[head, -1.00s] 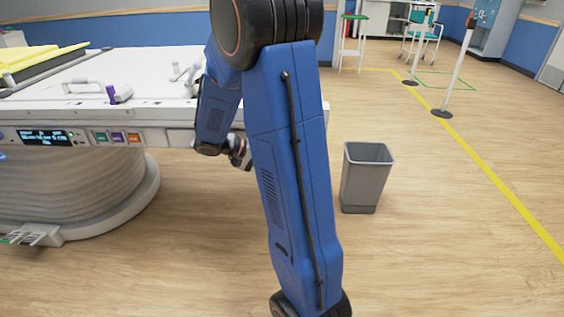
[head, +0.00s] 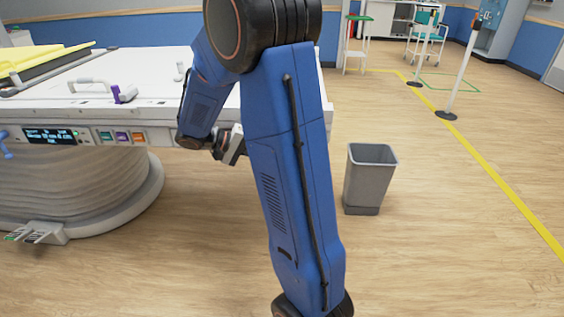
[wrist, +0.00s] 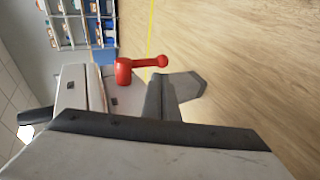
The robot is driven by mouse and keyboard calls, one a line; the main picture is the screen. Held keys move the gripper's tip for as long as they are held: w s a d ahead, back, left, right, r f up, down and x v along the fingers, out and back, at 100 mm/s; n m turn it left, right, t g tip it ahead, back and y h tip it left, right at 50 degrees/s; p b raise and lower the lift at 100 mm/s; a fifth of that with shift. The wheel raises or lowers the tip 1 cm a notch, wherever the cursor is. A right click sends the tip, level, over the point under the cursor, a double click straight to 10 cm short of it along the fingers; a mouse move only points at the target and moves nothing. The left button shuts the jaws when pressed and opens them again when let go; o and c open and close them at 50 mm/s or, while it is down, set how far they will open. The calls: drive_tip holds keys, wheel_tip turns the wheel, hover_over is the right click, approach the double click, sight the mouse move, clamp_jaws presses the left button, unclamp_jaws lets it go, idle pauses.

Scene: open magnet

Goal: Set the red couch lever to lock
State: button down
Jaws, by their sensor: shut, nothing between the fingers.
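The red couch lever (wrist: 140,65) shows in the wrist view, a thick red hub with a short arm ending in a ball to the right. It sits by the white end of the couch (wrist: 85,88). In the head view the couch (head: 130,110) stands at the left, and the lever is not visible there. My gripper (head: 233,155) is at the couch's right end, partly hidden behind my blue arm. It is shut and empty. In the wrist view its pale body fills the bottom, with the lever ahead and apart from it. Any lock marking is too small to read.
A grey bin (head: 368,180) stands on the floor right of my arm. Purple clamp (head: 122,94) and a white handle (head: 88,84) are on the couch top. A post (head: 462,75) and trolley stand farther back.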

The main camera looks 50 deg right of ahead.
drive_tip(key=v, duration=1.1)
drive_tip(key=s+a+n+t+y, duration=0.4)
drive_tip(key=s+a+t+y, duration=0.1)
drive_tip(key=s, duration=0.5)
drive_tip(key=s+a+n+t+y, duration=0.4)
drive_tip(key=s+a+t, duration=0.3)
drive_tip(key=s+a, duration=0.3)
drive_tip(key=shift+s+a+f+n+y, duration=0.15)
drive_tip(key=shift+s+a+n+y, duration=0.15)
drive_tip(key=shift+s+y, duration=0.35)
drive_tip(key=shift+s, duration=0.1)
